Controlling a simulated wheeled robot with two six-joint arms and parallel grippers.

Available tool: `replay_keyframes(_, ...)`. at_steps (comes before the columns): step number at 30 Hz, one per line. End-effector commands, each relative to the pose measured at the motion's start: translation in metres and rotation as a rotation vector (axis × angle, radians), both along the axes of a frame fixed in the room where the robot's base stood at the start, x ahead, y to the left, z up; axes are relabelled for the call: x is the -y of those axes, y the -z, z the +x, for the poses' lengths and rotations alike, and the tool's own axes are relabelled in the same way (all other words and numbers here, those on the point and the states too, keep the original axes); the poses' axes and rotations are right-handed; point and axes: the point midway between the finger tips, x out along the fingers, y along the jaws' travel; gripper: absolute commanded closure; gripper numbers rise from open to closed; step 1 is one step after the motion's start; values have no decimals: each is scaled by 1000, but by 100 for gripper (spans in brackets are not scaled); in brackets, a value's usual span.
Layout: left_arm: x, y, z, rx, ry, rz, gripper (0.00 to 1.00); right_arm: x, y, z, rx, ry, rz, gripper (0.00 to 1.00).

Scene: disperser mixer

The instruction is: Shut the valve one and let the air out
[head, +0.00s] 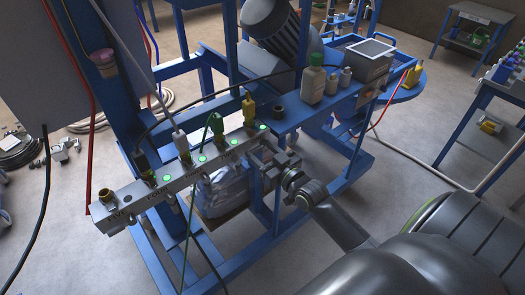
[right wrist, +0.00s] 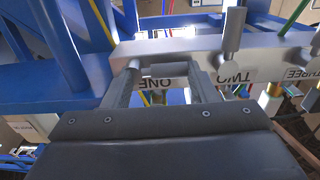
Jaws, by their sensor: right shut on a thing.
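The grey air manifold (head: 130,204) runs along the blue frame, with several valves on its front face. In the right wrist view the label ONE (right wrist: 157,84) shows upside down between my fingers. My right gripper (head: 273,160) is at the manifold's right end. In the right wrist view its fingers (right wrist: 163,88) are shut on the grey handle of valve one (right wrist: 165,70), which lies across between them, along the manifold. The handle of valve two (right wrist: 233,35) stands crosswise to the manifold beside it. In the head view my gripper hides valve one. My left gripper is not in view.
A yellow connector (head: 249,110) and a green connector (head: 217,124) stand on top of the manifold, with hoses and small green lights nearby. A white-and-green bottle (head: 312,82) stands on the blue shelf behind. A red hose (head: 88,110) hangs at left.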

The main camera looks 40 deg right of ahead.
Motion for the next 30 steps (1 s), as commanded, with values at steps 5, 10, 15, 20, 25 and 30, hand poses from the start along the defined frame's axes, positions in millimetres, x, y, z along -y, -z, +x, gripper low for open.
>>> replay_keyframes(5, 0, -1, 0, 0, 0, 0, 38, 0, 0, 0, -2, 0, 27, 70)
replay_keyframes(10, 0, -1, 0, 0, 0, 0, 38, 0, 0, 0, -1, 0, 26, 46)
replay_keyframes(15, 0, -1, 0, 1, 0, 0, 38, 0, 0, 0, -1, 0, 25, 25)
replay_keyframes(20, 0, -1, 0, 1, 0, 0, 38, 0, 0, 0, -1, 0, 23, 25)
replay_keyframes(25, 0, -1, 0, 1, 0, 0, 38, 1, 0, -3, -2, 0, 22, 25)
replay_keyframes(30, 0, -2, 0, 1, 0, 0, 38, 2, 0, -21, -3, 1, 21, 25)
